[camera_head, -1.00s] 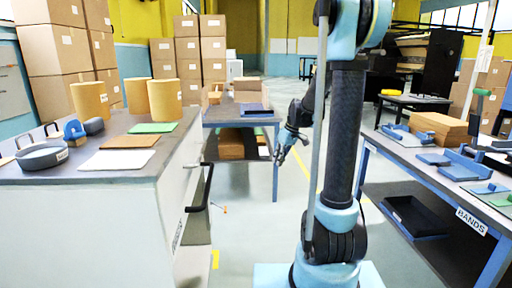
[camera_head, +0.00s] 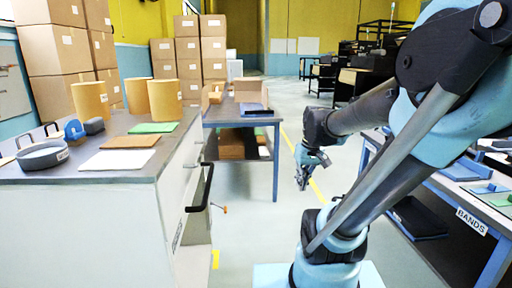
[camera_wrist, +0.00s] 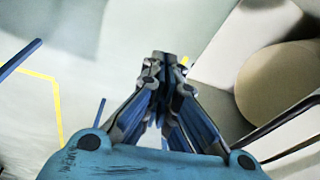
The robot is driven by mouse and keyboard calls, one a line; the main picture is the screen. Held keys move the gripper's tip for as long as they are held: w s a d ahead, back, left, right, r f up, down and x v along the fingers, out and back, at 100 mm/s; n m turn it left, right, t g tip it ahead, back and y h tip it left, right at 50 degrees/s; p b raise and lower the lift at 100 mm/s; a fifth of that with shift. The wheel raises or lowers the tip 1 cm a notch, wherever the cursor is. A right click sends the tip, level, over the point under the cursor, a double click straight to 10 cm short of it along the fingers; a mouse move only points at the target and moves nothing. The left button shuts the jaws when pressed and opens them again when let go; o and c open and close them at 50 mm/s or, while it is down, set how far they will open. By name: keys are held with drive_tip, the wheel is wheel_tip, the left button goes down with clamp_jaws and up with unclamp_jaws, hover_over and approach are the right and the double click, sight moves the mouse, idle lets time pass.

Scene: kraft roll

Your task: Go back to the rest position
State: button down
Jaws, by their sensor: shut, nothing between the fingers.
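My gripper (camera_head: 304,178) hangs at the end of my arm in the head view, low over the aisle between the left counter and the right bench. Its fingers point down. In the wrist view my gripper (camera_wrist: 160,62) has its fingertips together with nothing between them. It touches no object. The kraft rolls (camera_head: 165,100) stand on the left counter, apart from my gripper.
The left counter (camera_head: 60,205) has a protruding black handle facing the aisle. A blue-legged table (camera_head: 276,165) stands behind. The right bench (camera_head: 470,220) is partly hidden by my arm. Grey floor (camera_head: 250,235) between them is clear. Stacked boxes (camera_head: 187,60) stand at the back.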

drive_tip(key=s+d+f+m+h, duration=0.1)
drive_tip(key=s+d+f+m, duration=0.1)
drive_tip(key=s+f, duration=0.3)
drive_tip(key=s+d, duration=0.1)
drive_tip(key=s, duration=0.3)
drive_tip(key=shift+s+f+m, duration=0.2)
drive_tip(key=shift+s+m, duration=0.05)
drive_tip(key=shift+m, duration=0.15)
drive_tip(key=shift+w+f, duration=0.2)
drive_tip(key=shift+w, duration=0.25)
drive_tip(key=c, duration=2.4)
unclamp_jaws()
